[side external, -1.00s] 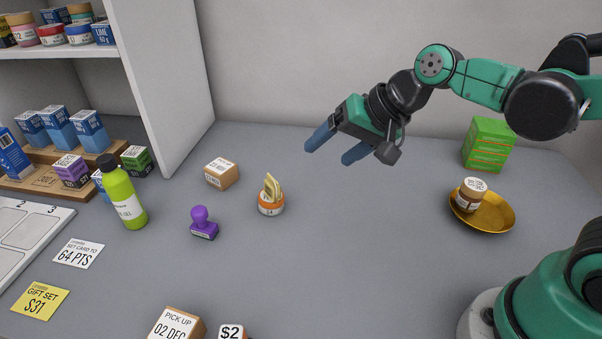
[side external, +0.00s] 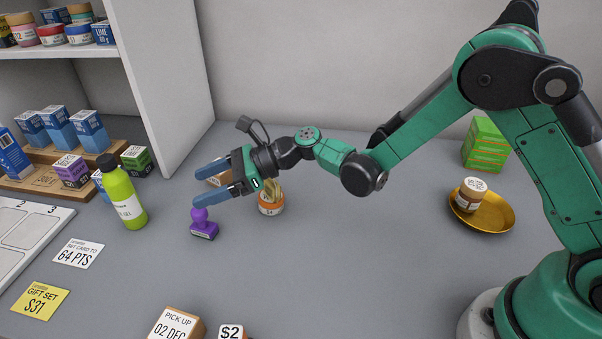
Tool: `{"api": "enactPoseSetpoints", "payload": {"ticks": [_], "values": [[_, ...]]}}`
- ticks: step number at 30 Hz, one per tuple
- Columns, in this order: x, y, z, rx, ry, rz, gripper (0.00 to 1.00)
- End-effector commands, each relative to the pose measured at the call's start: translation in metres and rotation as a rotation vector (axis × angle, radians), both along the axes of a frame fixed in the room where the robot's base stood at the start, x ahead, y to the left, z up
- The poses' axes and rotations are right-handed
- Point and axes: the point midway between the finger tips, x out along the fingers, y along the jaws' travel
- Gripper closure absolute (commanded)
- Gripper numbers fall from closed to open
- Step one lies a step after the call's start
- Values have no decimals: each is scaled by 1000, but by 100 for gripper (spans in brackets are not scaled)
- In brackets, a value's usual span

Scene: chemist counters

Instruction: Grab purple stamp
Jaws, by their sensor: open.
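The purple stamp (side external: 204,226) stands upright on the grey counter, with a round knob handle on top and a dark rectangular base. My gripper (side external: 204,187) is open and empty, its two blue fingers spread and pointing left. In the picture the nearer finger lies just above the stamp's knob and overlaps or nearly touches it. I cannot tell how high the fingers are above the stamp.
An orange-and-white jar (side external: 270,208) stands right of the stamp, partly covered by my wrist. A green bottle (side external: 124,195) stands to the left.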

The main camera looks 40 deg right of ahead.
Motion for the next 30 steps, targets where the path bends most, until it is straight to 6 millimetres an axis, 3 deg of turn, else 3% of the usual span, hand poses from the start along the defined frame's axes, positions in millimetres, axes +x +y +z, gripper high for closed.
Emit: {"api": "enactPoseSetpoints", "payload": {"ticks": [7, 14, 19, 27, 30], "values": [[0, 0, -18, -2, -3, 0, 27], [1, 4, -50, -2, -3, 2, 27], [9, 24, -56, -3, -3, 3, 27], [11, 26, -56, -3, -3, 0, 27], [11, 26, -56, -3, -3, 0, 53]]}}
